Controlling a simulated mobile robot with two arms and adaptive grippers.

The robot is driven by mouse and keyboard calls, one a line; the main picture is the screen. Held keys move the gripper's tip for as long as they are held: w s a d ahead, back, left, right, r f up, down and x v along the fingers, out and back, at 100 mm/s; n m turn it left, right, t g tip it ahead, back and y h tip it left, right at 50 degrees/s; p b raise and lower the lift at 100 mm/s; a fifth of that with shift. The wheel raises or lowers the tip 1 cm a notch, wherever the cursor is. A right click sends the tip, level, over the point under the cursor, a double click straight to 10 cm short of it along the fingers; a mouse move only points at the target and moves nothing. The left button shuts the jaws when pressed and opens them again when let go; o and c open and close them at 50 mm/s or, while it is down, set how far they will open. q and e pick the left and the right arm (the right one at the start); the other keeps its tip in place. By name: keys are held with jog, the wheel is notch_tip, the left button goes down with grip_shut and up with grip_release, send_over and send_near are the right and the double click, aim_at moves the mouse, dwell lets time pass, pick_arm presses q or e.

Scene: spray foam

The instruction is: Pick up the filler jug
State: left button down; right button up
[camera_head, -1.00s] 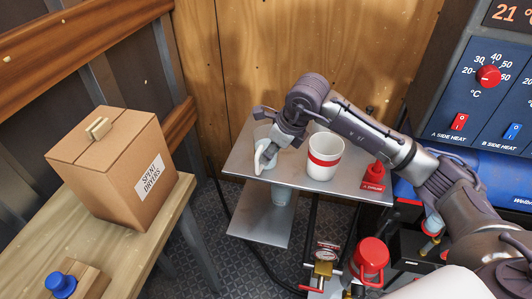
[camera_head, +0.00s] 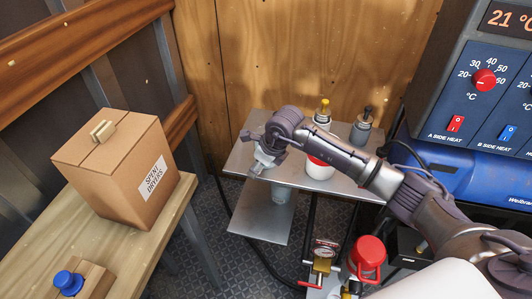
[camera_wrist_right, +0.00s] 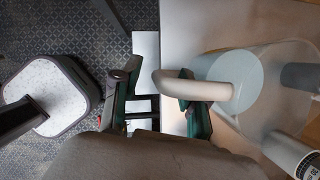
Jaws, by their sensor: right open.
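The filler jug is a pale translucent vessel with a thick white handle. In the right wrist view its round body (camera_wrist_right: 236,78) is at the right, with the handle (camera_wrist_right: 195,88) reaching left toward my jaws. My right gripper (camera_wrist_right: 155,100) is open. Its right finger overlaps the handle, and the left finger is apart from it; I cannot tell whether they touch. In the head view my right gripper (camera_head: 266,157) is at the left part of the metal table and hides most of the jug. My left gripper is not in view.
On the metal table (camera_head: 243,157), a white cup with a red band (camera_head: 319,171) stands right of the gripper, partly behind my arm. A yellow-topped bottle (camera_head: 323,112) and a grey bottle (camera_head: 361,130) stand behind. A cardboard box (camera_head: 120,165) is on the wooden bench (camera_head: 125,250).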

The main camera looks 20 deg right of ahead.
grip_shut()
jog(key=shift+r, duration=0.2)
dwell(0.3)
